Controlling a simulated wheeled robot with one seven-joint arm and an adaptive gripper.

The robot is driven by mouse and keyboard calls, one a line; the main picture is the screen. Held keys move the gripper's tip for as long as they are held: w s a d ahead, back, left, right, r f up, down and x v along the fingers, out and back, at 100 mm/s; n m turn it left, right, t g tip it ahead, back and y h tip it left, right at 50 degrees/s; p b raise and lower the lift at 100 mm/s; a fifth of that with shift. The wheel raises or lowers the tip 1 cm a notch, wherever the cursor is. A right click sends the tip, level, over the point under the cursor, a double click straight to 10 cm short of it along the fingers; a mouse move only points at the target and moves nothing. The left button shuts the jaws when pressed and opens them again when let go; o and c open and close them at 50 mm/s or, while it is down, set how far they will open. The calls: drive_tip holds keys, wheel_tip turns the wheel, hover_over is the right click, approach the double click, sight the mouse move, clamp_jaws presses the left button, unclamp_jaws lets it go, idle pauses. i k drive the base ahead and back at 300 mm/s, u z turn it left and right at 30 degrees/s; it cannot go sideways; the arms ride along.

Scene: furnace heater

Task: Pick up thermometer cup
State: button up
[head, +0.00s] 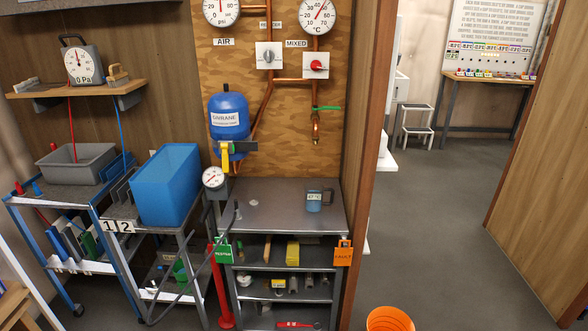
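The thermometer cup (314,201) is a small blue-grey mug with a dark handle on its right and a small pale display on its front. It stands upright on the right part of the grey metal shelf unit's top (262,213), below the copper tap (316,132). Nothing touches the cup apart from the surface under it. My gripper is not in this view.
A wooden post (365,150) rises right of the cup. A blue tank (228,118) and pressure gauge (213,178) are to the left. A blue bin (165,187) stands on a cart. An orange bucket (390,319) is on the floor. Open floor lies right.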

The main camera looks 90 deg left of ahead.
sight(314, 190)
drive_tip(key=u, duration=2.6)
